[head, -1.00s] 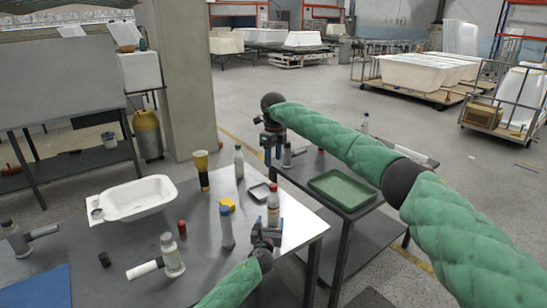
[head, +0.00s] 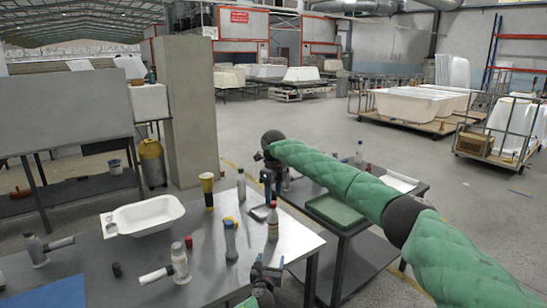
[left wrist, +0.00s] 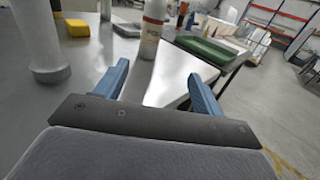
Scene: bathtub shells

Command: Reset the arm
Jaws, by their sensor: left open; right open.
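My left gripper (head: 265,274) is open and empty above the front of the grey table (head: 215,272). In the left wrist view its two blue fingers (left wrist: 156,84) are spread, with bare table between them. A white bottle with a red label (left wrist: 150,28) stands upright beyond the fingertips, apart from them; it also shows in the head view (head: 273,222). My right gripper (head: 269,190) hangs pointing down at the end of the green-sleeved right arm, near the far table edge. It is open, and I see nothing held in it.
A white basin (head: 146,216) sits on the table's left. A clear bottle (head: 180,262), a blue-capped bottle (head: 230,240) and a yellow-topped black torch (head: 207,192) stand nearby. A green tray (head: 332,211) lies on a second table behind. Open floor (head: 320,125) lies beyond.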

